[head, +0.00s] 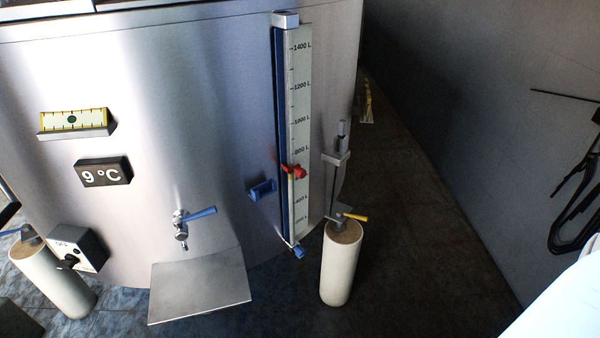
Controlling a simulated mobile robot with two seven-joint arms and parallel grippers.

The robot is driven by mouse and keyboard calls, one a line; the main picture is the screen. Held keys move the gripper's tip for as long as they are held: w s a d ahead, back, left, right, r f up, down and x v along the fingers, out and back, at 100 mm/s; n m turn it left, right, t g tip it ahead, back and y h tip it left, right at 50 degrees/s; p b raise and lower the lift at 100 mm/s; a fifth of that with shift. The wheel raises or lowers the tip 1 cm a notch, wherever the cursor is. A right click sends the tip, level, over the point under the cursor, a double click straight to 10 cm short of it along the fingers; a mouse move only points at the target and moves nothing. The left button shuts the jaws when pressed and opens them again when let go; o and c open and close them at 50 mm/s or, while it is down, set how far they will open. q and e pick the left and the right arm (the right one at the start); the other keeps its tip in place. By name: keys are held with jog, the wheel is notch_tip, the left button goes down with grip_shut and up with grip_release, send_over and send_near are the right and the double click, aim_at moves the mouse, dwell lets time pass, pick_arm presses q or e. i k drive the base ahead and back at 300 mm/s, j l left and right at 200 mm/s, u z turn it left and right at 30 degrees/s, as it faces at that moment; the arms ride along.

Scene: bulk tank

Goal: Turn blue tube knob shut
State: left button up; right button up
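The blue tube knob (297,251) is small and sits at the bottom end of the level gauge (300,120) on the steel tank (190,90). The picture is too small to tell whether the knob is open or shut. A blue strip runs up the left side of the gauge scale, which is marked in litres. A red marker (295,171) sits on the scale below the 800 L mark. A blue block (262,189) sticks out from the tank to the left of the gauge. Neither of my grippers shows in the head view.
A tap with a blue lever (200,213) hangs above a metal plate (200,287). A pale leg (342,268) with a yellow lever (354,217) stands right of the knob. Dark floor (420,270) lies clear toward the right wall (490,110).

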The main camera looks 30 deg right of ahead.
aim_at(301, 252)
jog(key=l+z, duration=0.1)
jog(key=z, duration=0.95)
jog(key=i+u, duration=0.4)
jog(key=u, duration=0.15)
